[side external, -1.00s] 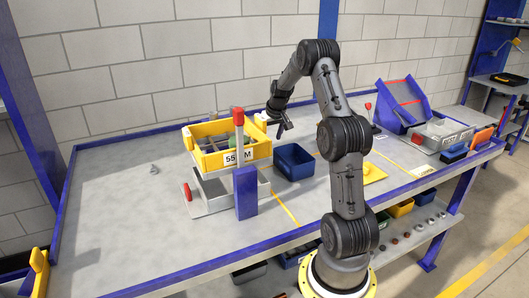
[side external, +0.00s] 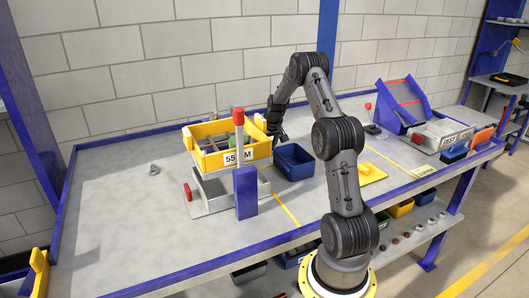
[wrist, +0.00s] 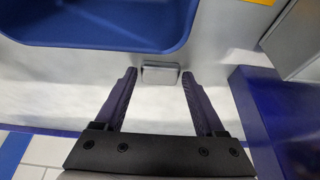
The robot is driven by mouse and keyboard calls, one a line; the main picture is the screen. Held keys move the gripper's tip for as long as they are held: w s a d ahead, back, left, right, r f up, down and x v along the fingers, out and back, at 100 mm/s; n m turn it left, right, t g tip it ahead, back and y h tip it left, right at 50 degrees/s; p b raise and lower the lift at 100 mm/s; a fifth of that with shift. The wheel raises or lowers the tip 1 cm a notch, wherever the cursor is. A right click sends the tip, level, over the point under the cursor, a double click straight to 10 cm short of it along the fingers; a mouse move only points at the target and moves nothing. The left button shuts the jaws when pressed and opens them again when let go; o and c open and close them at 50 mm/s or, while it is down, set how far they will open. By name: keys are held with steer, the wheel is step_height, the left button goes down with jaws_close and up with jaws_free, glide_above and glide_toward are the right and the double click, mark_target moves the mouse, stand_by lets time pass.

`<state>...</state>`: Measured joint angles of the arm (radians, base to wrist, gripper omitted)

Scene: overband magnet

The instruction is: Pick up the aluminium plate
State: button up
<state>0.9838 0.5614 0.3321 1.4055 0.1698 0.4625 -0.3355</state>
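A small grey metallic plate (wrist: 160,74), which looks like the aluminium plate, lies on the table close to the wall of the blue bin (wrist: 95,40) in the wrist view. My gripper (wrist: 159,84) is open, its two dark fingers apart with the plate between or just beyond their tips. I cannot tell whether the fingers are down at the plate's height. In the side view my gripper (side external: 275,137) points down behind the blue bin (side external: 293,161), to the right of the yellow crate. I cannot make out the plate there.
The yellow crate (side external: 235,159) with mixed pieces stands above a grey tray (side external: 212,205). A blue post with a red top (side external: 245,190) stands in front. A blue sloped chute (side external: 403,105) is at the right. The table's left side is mostly clear.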

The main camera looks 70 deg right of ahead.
steer(key=c, duration=0.9)
steer(key=shift+c, duration=0.2)
steer(key=shift+r, duration=0.15)
step_height(320, 180, up, 10)
steer(key=shift+w, duration=0.1)
